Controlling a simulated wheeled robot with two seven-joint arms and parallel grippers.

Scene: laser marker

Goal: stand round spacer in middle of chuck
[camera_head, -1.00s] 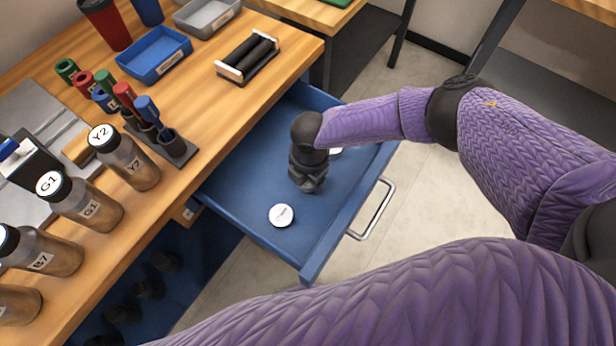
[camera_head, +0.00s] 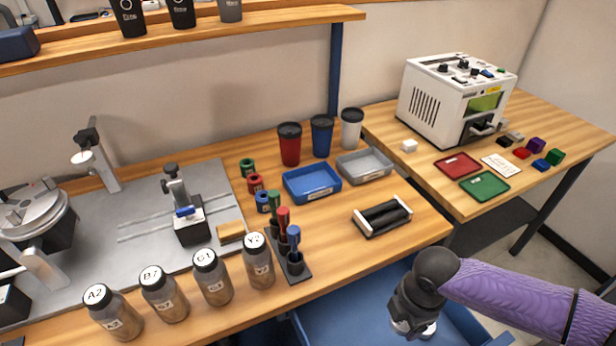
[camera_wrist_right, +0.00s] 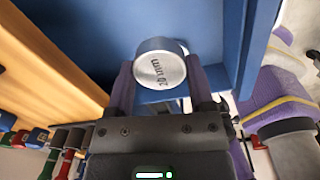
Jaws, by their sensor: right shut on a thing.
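My right gripper (camera_head: 408,310) is above the open blue drawer in the head view, shut on a round silver spacer (camera_head: 426,329). In the right wrist view the spacer (camera_wrist_right: 161,68) sits between the two fingertips, its flat face with "mm" lettering toward the camera. A round grey metal piece (camera_head: 32,212), which looks like the chuck, is on the grey plate at the far left of the head view, cut off by the picture edge. My left gripper is not in view.
Several labelled bottles (camera_head: 212,278) line the bench front. A clamp stand (camera_head: 188,215) rises from the plate. A white machine (camera_head: 455,100) is at the right.

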